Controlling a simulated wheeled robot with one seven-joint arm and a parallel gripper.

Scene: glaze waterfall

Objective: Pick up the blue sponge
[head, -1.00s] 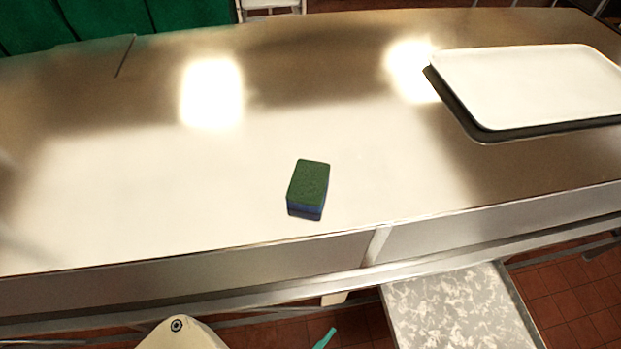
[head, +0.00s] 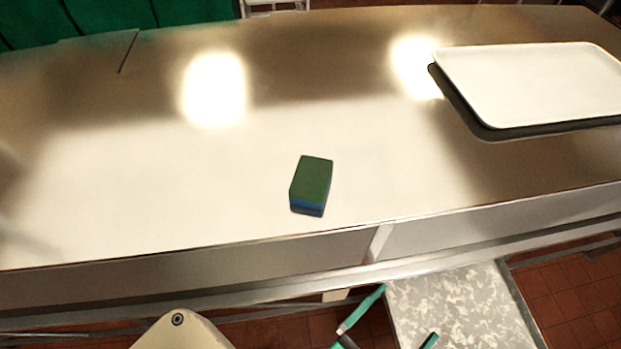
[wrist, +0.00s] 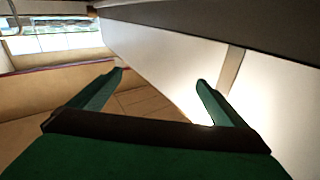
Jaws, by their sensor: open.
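The blue sponge (head: 307,203) has a green top layer (head: 312,178). It lies on the metal counter close to the front edge, in the middle of the head view. My gripper (head: 395,312) shows at the bottom of the head view, with two green fingers apart. It is in front of the counter, to the right of and nearer than the sponge, and holds nothing. In the wrist view my gripper (wrist: 162,80) is open and empty, pointing past the counter's side. The sponge is not visible in the wrist view.
A white tray (head: 535,85) lies at the right of the counter (head: 130,190). The counter's front edge runs between my gripper and the sponge. A speckled grey surface (head: 455,305) is low at the right. The counter around the sponge is clear.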

